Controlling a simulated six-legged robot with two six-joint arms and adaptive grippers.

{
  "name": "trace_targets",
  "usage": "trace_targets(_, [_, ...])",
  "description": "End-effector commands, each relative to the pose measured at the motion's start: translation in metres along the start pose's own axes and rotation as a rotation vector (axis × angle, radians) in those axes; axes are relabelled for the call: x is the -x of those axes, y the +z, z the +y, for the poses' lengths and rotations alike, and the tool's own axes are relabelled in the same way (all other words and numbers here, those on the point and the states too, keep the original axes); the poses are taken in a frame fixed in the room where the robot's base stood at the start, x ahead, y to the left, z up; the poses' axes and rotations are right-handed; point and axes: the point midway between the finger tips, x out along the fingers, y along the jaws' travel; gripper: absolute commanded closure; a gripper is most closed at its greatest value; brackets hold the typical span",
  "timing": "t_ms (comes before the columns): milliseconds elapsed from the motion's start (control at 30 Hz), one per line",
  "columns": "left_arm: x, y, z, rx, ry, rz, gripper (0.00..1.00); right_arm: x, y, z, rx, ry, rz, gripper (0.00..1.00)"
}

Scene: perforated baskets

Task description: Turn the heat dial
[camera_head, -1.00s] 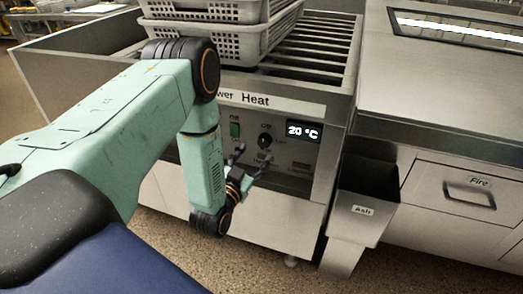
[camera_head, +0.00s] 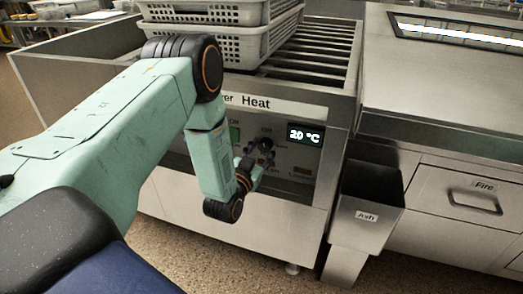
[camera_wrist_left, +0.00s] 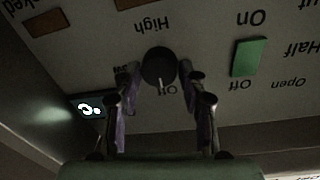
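The heat dial (camera_head: 266,144) is a round black knob on the machine's front panel, below the "Heat" label. In the left wrist view the dial (camera_wrist_left: 158,66) appears upside down, its white mark pointing close to "Off". My left gripper (camera_head: 252,160) is right in front of the panel. In the wrist view its two fingers (camera_wrist_left: 160,84) are apart, one on each side of the dial, with gaps visible; contact cannot be told. The display (camera_head: 305,135) reads 20 °C. My right gripper is not in view.
A green power switch (camera_wrist_left: 249,57) is beside the dial, partly hidden by my arm in the head view. Perforated baskets (camera_head: 228,46) are stacked on the rollers above. An ash bin (camera_head: 366,199) hangs at the right, beside a "Fire" drawer (camera_head: 470,193).

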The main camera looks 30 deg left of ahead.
Motion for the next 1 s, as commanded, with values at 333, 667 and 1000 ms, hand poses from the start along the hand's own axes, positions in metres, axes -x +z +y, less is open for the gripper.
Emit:
trace_targets(333, [0.000, 0.000, 0.000, 0.000, 0.000, -0.001, 0.91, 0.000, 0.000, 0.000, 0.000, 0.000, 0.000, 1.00])
trace_targets(667, [0.000, 0.000, 0.000, -0.036, 0.000, -0.004, 0.94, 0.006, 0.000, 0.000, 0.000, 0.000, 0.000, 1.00])
trace_targets(1000, [0.001, -0.003, 0.000, -0.262, 0.005, -0.018, 0.94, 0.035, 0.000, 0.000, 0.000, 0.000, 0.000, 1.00])
